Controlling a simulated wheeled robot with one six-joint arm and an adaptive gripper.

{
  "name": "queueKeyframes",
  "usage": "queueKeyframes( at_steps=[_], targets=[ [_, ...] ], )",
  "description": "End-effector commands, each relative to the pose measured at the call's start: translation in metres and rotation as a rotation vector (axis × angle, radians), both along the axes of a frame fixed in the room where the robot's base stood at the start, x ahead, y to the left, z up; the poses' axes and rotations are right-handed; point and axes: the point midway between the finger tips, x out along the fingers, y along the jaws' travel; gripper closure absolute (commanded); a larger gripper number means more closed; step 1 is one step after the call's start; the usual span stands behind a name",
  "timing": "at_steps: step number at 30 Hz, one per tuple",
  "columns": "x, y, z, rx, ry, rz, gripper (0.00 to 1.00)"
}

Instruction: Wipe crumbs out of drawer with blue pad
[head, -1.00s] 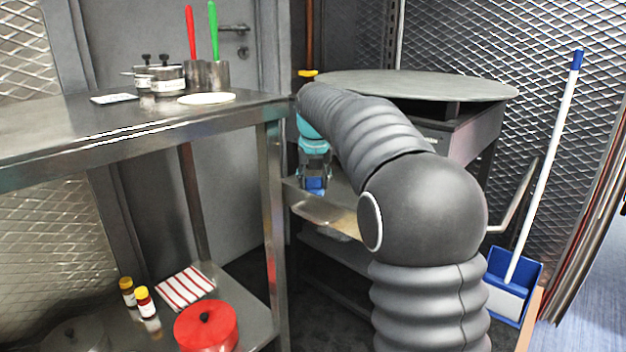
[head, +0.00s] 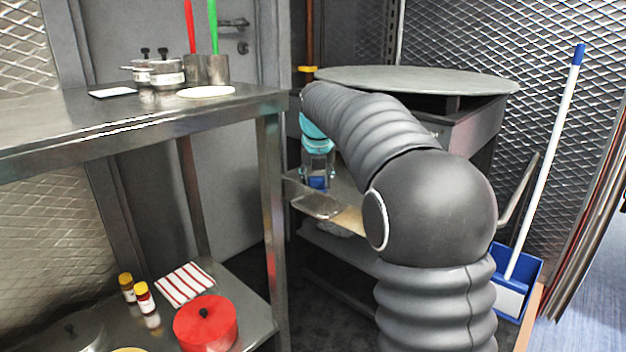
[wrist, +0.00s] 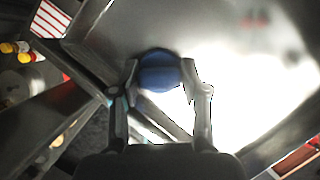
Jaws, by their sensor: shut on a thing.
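My gripper (wrist: 160,88) is shut on the round blue pad (wrist: 158,70), which shows between its two fingers in the wrist view. In the head view the blue pad (head: 317,183) is a small patch below my gripper (head: 318,172). The pad is over the open metal drawer (head: 318,206) under the round-topped table. I cannot tell whether the pad touches the drawer floor. In the wrist view the drawer floor (wrist: 205,25) is shiny, with strong glare on the right. No crumbs can be made out there; a faint reddish smudge shows near the top.
A steel shelf unit (head: 60,150) stands close at the left, its post near the drawer. Its lower shelf holds a red lidded pot (head: 206,325), a striped cloth (head: 186,281) and small jars (head: 144,297). A blue dustpan (head: 520,270) stands at the right.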

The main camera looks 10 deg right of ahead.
Motion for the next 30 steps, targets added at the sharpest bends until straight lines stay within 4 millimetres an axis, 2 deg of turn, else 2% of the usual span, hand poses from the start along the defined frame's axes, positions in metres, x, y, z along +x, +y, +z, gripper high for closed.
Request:
queueKeyframes(
  at_steps=[7, 13, 20, 30],
  targets=[
    [-0.017, -0.013, -0.002, -0.001, 0.003, -0.003, 0.82],
    [-0.022, -0.016, -0.001, 0.0, 0.004, 0.0, 0.82],
    [-0.02, -0.014, -0.001, 0.0, 0.004, 0.0, 0.82],
    [0.0, 0.001, 0.003, 0.0, 0.004, 0.001, 0.82]
  ],
)
